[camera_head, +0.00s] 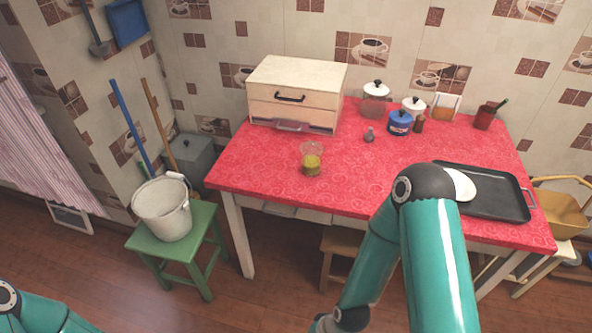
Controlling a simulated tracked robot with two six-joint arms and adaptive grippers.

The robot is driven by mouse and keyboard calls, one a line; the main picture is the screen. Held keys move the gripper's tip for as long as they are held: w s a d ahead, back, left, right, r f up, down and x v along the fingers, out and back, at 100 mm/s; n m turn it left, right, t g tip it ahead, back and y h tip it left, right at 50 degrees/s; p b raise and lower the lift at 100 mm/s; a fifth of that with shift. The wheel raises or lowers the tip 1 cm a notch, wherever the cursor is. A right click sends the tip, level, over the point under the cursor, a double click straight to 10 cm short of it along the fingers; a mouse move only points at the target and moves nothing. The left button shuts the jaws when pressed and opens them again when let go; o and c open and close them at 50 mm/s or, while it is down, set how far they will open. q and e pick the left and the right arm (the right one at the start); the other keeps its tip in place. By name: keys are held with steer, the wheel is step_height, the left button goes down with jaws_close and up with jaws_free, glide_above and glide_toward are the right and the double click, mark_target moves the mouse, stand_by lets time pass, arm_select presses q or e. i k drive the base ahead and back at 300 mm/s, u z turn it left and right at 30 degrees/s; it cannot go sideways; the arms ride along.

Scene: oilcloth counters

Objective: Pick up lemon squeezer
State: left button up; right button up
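A small vessel with a clear upper part and a yellow-green lower part (311,163) stands upright on the red oilcloth table (255,168), near its front edge left of the middle. It may be the lemon squeezer, but I cannot tell for sure at this size. A small grey item (369,135) stands behind it to the right. My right arm crosses the front of the table, its elbow over the right part and its forearm running down to the bottom edge. My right gripper is not visible. Only a piece of my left arm shows at the bottom left, without its gripper.
A cream box with drawers (296,88) stands at the back left. Lidded pots, including a blue one (400,123), and a dark red cup (484,117) stand at the back. A black tray (500,200) lies right. A green stool (176,248) holds a white bucket (163,210).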

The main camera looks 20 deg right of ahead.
mark_target(312, 152)
steer(key=z, duration=0.2)
steer(key=i, duration=0.9)
steer(key=u, duration=0.1)
